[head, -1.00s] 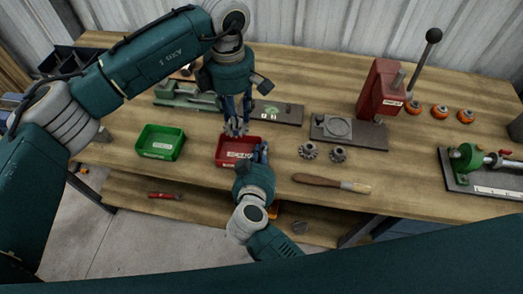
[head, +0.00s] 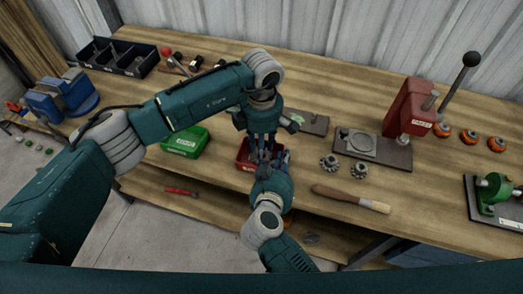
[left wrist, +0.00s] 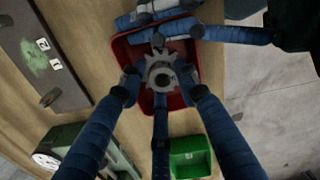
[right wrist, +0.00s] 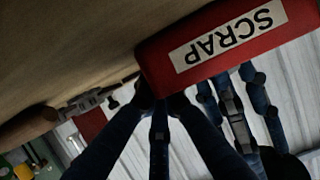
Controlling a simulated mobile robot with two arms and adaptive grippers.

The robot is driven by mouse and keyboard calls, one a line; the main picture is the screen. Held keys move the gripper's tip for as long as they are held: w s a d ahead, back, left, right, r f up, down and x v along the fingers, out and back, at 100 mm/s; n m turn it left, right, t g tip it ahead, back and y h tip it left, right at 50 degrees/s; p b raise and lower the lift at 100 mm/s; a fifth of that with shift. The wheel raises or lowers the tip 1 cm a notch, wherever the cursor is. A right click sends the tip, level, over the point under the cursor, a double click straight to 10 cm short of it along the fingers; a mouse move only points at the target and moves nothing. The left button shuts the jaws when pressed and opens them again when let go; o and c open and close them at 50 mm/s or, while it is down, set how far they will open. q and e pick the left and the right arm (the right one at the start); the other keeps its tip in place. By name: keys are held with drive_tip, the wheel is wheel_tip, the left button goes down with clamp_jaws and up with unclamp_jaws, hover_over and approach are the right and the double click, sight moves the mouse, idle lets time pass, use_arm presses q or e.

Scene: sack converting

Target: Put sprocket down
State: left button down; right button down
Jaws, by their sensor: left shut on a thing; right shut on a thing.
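A grey toothed sprocket (left wrist: 160,73) is between the fingers of my left gripper (left wrist: 163,84), which is shut on it. In the left wrist view it is over the red scrap bin (left wrist: 187,85). In the head view my left gripper (head: 262,148) points down at the red bin (head: 242,156), and its fingers hide the sprocket. My right gripper (head: 272,162) is at the bin's front right. In the right wrist view its fingers (right wrist: 165,98) are shut at the edge of the bin with the SCRAP label (right wrist: 225,42); the exact contact is partly hidden.
A green bin (head: 185,142) stands left of the red one.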

use_arm(q)
drive_tip(key=shift+f, duration=1.05)
drive_tip(key=c, duration=1.5)
unclamp_jaws()
drive_tip(key=shift+f, duration=0.15)
drive_tip(key=shift+c, duration=0.2)
wheel_tip(320, 180, up, 12)
drive_tip(key=shift+r, duration=0.2)
